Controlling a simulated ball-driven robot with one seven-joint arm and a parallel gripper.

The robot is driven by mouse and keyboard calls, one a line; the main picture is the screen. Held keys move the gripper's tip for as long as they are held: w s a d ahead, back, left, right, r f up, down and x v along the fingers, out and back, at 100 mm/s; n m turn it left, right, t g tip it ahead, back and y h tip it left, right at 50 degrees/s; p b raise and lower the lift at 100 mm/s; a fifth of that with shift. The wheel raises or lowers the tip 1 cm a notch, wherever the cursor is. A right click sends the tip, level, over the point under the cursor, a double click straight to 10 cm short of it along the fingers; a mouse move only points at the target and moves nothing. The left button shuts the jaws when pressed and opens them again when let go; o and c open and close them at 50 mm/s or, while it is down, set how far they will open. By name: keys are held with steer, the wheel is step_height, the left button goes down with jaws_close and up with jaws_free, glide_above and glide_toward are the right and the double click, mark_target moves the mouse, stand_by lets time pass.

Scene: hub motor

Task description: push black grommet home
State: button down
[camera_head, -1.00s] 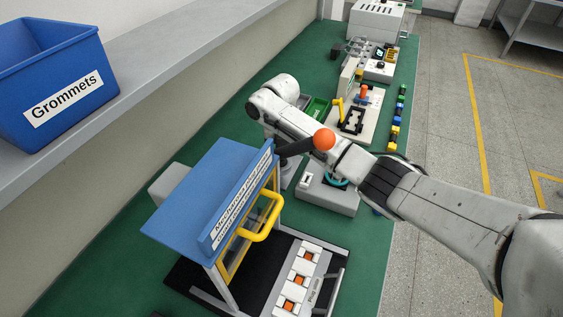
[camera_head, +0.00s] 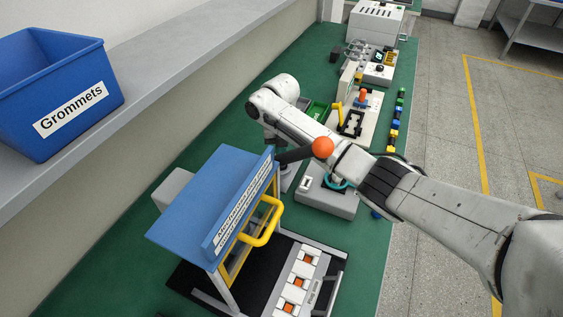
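I cannot make out a black grommet. My arm (camera_head: 350,163) reaches from the lower right to above the bench, and its wrist (camera_head: 270,105) bends down at the far left end. My gripper's fingers do not show; they are hidden below the wrist or behind the fixture. A dark lever with an orange ball knob (camera_head: 322,146) shows against the arm; I cannot tell whether they touch. A grey unit with a teal ring (camera_head: 336,183) sits below the arm, partly covered by it.
A blue-topped fixture (camera_head: 200,205) with a yellow handle (camera_head: 266,228) stands in front. Beside it is a rack (camera_head: 303,272) with orange-marked white pieces. The blue Grommets bin (camera_head: 55,90) sits on the left shelf (camera_head: 165,75). Coloured blocks (camera_head: 395,124) line the green bench's right edge.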

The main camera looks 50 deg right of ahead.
steer(key=shift+r+p, duration=1.75)
steer(key=shift+r, duration=0.5)
